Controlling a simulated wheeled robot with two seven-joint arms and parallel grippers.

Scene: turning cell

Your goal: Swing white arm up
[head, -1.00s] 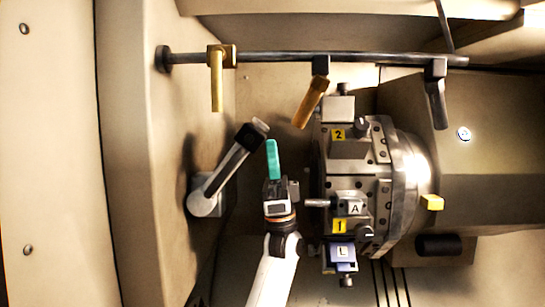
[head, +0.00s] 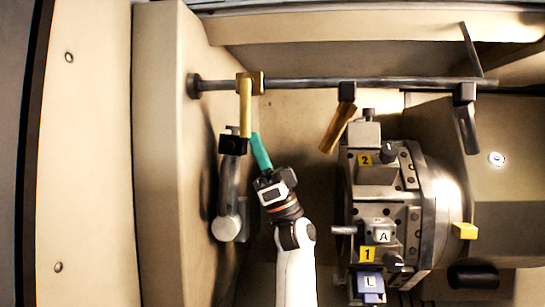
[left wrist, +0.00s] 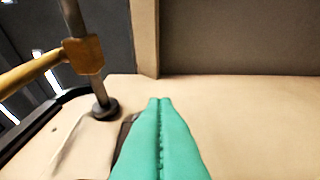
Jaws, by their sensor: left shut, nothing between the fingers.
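The pale grey-white arm (head: 229,185) stands almost upright on the left wall of the cell. Its round pivot (head: 226,228) is at the bottom and its black block end (head: 232,145) at the top, close below the brass nozzle. My left gripper (head: 255,138), with teal fingers, is shut and empty just right of the arm's top end; I cannot tell whether they touch. In the left wrist view the teal fingers (left wrist: 160,102) lie together, and a dark shape behind them is mostly hidden. My right gripper is not in view.
A horizontal pipe (head: 300,84) runs above, with a hanging brass nozzle (head: 246,108) near my fingertips and another tilted nozzle (head: 338,128). The turret (head: 385,190) with labelled tool stations stands right of my left arm.

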